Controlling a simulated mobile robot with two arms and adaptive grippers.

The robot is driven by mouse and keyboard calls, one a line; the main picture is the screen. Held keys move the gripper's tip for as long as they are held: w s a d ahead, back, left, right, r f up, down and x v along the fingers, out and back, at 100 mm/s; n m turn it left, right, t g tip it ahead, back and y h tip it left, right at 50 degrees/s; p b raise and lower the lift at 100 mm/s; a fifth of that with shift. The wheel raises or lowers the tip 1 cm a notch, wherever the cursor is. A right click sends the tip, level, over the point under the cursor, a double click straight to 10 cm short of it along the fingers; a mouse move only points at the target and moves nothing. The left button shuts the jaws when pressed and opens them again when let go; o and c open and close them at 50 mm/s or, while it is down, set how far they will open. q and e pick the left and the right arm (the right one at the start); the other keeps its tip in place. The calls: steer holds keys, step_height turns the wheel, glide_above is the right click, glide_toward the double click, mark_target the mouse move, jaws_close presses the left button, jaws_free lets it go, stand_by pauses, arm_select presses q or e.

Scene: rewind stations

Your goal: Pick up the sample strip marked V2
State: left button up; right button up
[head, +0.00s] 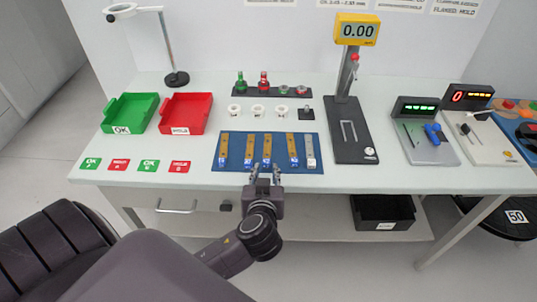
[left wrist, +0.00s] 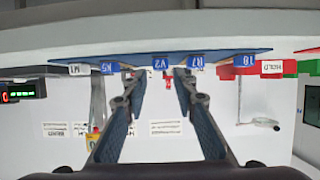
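The strip marked V2 is the middle one of several brass-coloured strips on a blue mat (head: 231,164) in the head view. Its body (head: 267,146) lies lengthwise away from me, with a blue label at the near end. In the left wrist view, which is upside down, the V2 label (left wrist: 160,62) shows between my fingers. My left gripper (head: 265,172) is open and empty at the mat's near edge, just short of V2's label end and apart from it. My right gripper is in neither view.
Neighbouring strips (head: 249,148) (head: 292,149) lie close on both sides of V2. Behind the mat are white cups (head: 258,110) and a dark rack (head: 270,92). A gauge stand (head: 352,140) is to the right; green (head: 130,112) and red (head: 186,112) trays are to the left.

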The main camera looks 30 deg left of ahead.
mark_target(266, 163)
arm_select(q)
steer(key=shift+p+x, duration=0.4)
steer(key=shift+x, duration=1.85)
steer(key=shift+s, duration=0.1)
steer(key=c, duration=0.7)
jaws_close()
steer(key=shift+r, duration=0.1)
